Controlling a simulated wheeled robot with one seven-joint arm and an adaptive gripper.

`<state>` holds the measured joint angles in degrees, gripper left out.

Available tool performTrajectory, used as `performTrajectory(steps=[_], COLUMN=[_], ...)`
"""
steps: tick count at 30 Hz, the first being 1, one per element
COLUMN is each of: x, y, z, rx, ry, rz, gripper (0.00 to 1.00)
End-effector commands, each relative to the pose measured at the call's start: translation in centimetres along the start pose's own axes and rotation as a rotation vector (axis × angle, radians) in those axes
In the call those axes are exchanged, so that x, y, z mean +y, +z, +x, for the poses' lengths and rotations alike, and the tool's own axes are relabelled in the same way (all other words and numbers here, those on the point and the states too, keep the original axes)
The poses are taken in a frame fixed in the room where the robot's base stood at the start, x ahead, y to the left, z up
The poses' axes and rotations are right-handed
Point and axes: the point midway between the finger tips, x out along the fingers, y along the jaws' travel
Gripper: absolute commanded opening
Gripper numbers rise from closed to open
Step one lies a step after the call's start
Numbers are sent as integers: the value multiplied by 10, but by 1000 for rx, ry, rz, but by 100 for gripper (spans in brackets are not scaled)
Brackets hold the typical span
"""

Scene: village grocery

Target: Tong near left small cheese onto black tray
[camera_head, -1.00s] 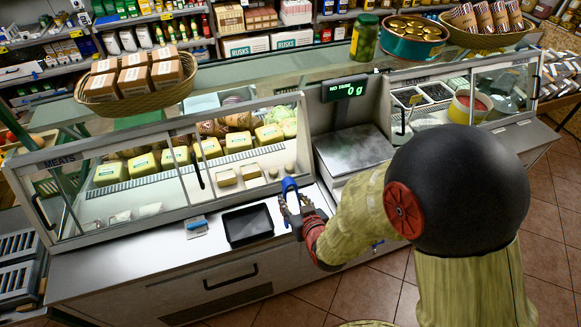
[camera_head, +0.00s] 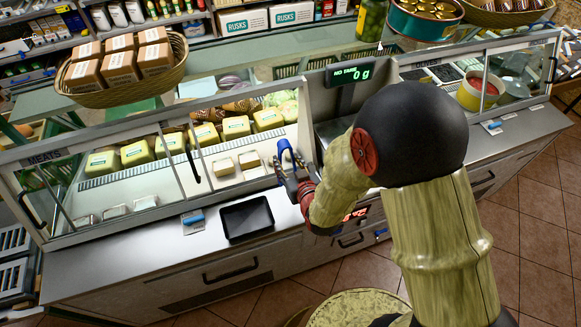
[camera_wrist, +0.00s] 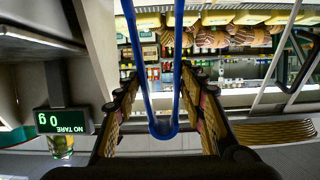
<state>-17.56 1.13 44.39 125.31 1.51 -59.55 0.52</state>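Two small pale cheeses sit inside the meats case; the left one (camera_head: 223,167) is beside the right one (camera_head: 249,161). The black tray (camera_head: 246,218) lies empty on the steel counter in front of the case. My gripper (camera_head: 297,184) is just right of the small cheeses, at the case's front right corner. It holds blue tongs (camera_head: 285,151), which point up at the case. In the wrist view the tongs (camera_wrist: 163,130) run between my two fingers (camera_wrist: 163,100), their bend toward me. The tong tips are out of the wrist view.
Larger yellow cheeses (camera_head: 172,143) stand in a row behind the small ones. The glass case front and its dark frame (camera_head: 196,160) border the opening. A scale display (camera_head: 347,73) stands to the right. A blue-and-white item (camera_head: 193,220) lies left of the tray.

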Motion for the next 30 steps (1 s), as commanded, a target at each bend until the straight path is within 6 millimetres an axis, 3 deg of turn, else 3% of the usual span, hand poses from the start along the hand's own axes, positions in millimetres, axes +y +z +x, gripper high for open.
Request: performTrajectory(steps=[30], x=[0], y=[-17], z=[91], rx=[0], ry=[0], rz=[0], gripper=[37])
